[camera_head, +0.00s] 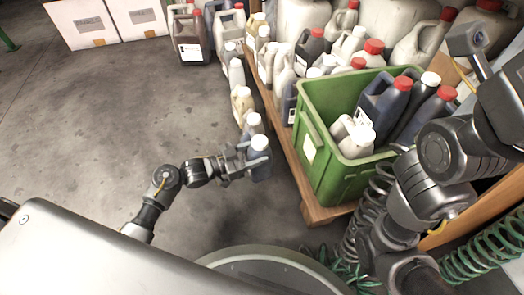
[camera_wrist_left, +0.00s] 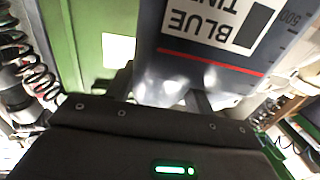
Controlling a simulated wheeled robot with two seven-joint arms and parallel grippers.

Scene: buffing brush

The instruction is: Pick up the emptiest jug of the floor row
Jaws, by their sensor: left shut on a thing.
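My left gripper (camera_head: 243,163) is shut on a jug (camera_head: 261,171) with a white cap and a dark blue lower part, at the near end of the floor row. The left wrist view shows this jug (camera_wrist_left: 215,40) close up, with a label reading "BLUE TINT" upside down and a red line. I cannot tell whether its base touches the floor. Behind it stand other floor-row jugs: a dark one with a white cap (camera_head: 253,126) and a yellowish one (camera_head: 242,102). Their fill levels are hard to judge. My right arm is at the right; its fingers do not show.
A green crate (camera_head: 312,125) full of jugs stands on a wooden pallet (camera_head: 313,211) right of the row. More jugs crowd behind it. White boxes (camera_head: 83,24) stand at the far left. The grey floor left of the row is clear.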

